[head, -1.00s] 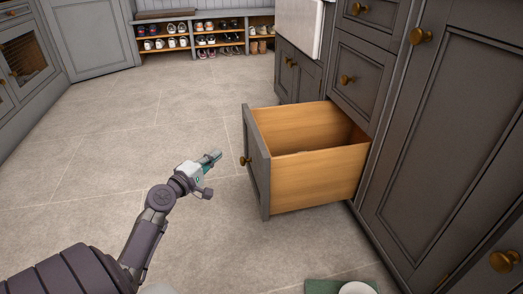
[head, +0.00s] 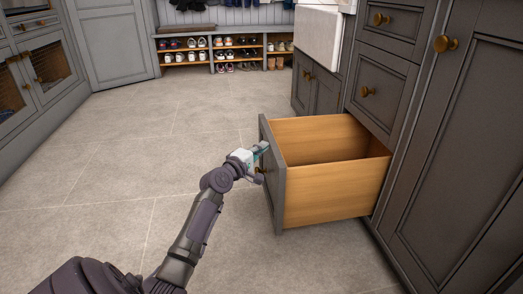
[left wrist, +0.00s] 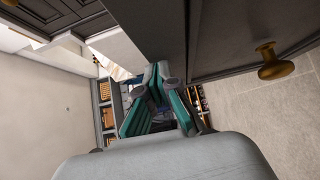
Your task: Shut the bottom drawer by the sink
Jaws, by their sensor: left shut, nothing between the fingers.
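The bottom drawer (head: 333,193) is pulled well out of the grey cabinet. Its inside is bare wood and looks empty where I can see it. Its grey front panel faces left, and its brass knob also shows in the left wrist view (left wrist: 273,62). My left gripper (head: 262,147) is shut and empty, at the outer face of the drawer front near its upper edge. I cannot tell whether it touches the panel. In the left wrist view the gripper's green-padded fingers (left wrist: 160,105) are close to the dark panel. My right gripper is not in view.
Closed drawers (head: 381,93) are above the open one, and a tall cabinet door (head: 455,150) is at the right. A white sink (head: 320,38) is beyond. A shoe bench (head: 225,50) stands at the back. The tiled floor (head: 110,170) at left is clear.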

